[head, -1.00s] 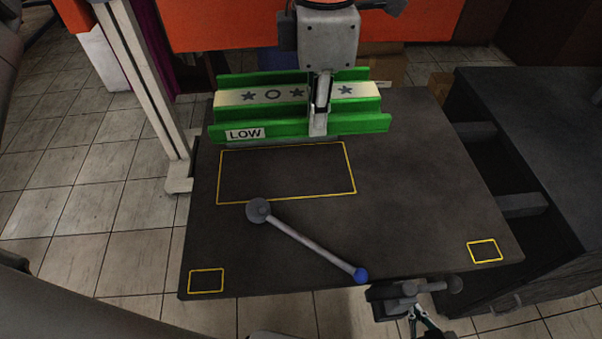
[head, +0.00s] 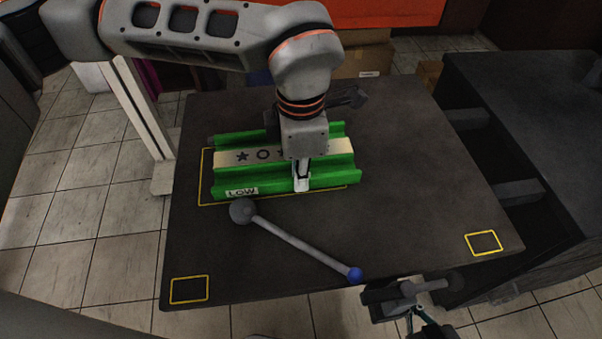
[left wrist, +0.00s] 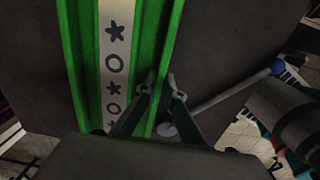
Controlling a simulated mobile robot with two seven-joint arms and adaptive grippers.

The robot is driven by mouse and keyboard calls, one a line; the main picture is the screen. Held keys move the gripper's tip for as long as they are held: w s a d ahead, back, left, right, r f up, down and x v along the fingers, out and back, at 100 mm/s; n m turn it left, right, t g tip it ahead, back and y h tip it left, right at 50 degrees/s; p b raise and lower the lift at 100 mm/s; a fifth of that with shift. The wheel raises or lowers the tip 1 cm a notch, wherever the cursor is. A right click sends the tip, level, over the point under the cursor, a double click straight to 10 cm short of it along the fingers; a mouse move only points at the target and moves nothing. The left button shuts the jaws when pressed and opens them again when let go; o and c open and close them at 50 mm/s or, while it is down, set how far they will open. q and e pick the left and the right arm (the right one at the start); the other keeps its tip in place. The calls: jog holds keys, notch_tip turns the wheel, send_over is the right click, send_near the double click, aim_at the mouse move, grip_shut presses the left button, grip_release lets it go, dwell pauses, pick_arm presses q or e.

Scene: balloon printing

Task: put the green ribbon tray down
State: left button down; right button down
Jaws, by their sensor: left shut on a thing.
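The green ribbon tray (head: 330,176) has a cream ribbon (head: 228,157) with dark stars and rings along its middle and a "LOW" label (head: 242,192) on its near side. It lies over the large yellow outline (head: 205,170) on the dark table, covering most of it. Whether it touches the table is hard to tell. My left gripper (head: 301,184) is shut on the tray's near wall, right of its middle. In the left wrist view the fingers (left wrist: 160,88) straddle the green wall (left wrist: 158,60). My right gripper (head: 408,296) is at the table's front edge, its fingers unclear.
A grey lever with a blue knob (head: 355,274) lies just in front of the tray. Small yellow squares mark the front left (head: 189,289) and front right (head: 484,243) table corners. The table's right side is clear. A dark cabinet (head: 525,110) stands right.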

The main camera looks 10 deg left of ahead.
pick_arm(q)
jog(key=c, duration=2.6)
grip_release()
jog(key=shift+f, duration=0.3)
jog(key=o, duration=0.4)
jog(key=shift+o, duration=0.2)
jog(key=shift+r, duration=0.1)
